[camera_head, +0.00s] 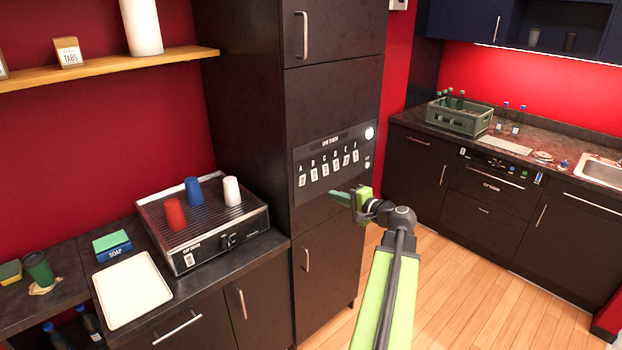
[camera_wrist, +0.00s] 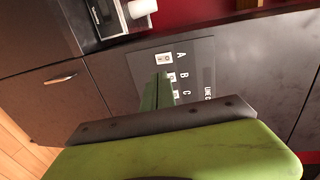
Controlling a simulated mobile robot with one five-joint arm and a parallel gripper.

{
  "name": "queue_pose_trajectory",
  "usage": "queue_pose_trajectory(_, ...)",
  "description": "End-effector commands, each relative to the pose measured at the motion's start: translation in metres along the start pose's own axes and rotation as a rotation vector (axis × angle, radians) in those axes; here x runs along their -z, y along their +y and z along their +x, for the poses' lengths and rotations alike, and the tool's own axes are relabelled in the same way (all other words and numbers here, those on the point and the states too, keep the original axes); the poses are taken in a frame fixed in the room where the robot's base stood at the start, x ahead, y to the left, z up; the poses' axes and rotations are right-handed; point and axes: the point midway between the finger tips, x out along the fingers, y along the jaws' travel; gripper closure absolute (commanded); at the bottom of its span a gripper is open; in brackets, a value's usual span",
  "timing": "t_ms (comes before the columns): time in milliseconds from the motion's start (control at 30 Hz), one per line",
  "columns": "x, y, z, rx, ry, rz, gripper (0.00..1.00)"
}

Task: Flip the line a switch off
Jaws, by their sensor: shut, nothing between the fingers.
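The switch panel (camera_head: 333,160) is a dark plate on the tall cabinet, with a row of white switches lettered A to F. The line A switch (camera_head: 302,181) is the leftmost, under the letter A. In the wrist view the line A switch (camera_wrist: 164,58) shows clear of my fingers. Whether it is on or off is too small to tell. My gripper (camera_head: 334,193) is green, shut and empty, just below the panel's switches in the head view. In the wrist view its fingertips (camera_wrist: 161,75) appear just below switch A and beside switch B (camera_wrist: 171,76). I see no clear contact.
A cup warmer (camera_head: 205,218) with red, blue and white cups stands on the left counter beside a white tray (camera_head: 133,289). A green crate (camera_head: 459,118) with bottles is on the right counter. The wooden floor (camera_head: 460,285) is clear.

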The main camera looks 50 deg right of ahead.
Motion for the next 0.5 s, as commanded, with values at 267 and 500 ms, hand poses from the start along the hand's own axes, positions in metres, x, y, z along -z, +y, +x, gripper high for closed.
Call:
queue_pose_trajectory(267,0.007,-0.002,-0.006,0.013,0.015,0.010,1.00)
queue_pose_trajectory(500,0.007,-0.001,0.010,0.012,0.012,0.008,1.00)
